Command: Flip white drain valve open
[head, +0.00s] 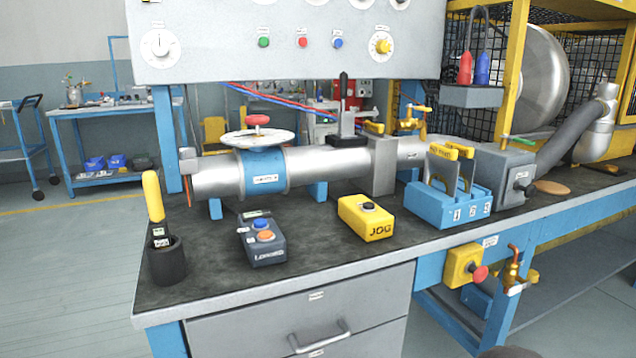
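A white handwheel (237,140) with a red knob on top sits over the blue collar of the metal pipe. A second brass valve (410,123) with yellow handles stands behind the pipe. No valve clearly labelled as a drain shows. My gripper is not in view.
On the bench (310,258) stand a LOWARD-like labelled button box (262,242), a yellow JOG box (367,218), a blue numbered holder (450,207) and a black cup (167,262) with a yellow-handled tool. A yellow box (463,266) with a red button is left of the lower brass valve.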

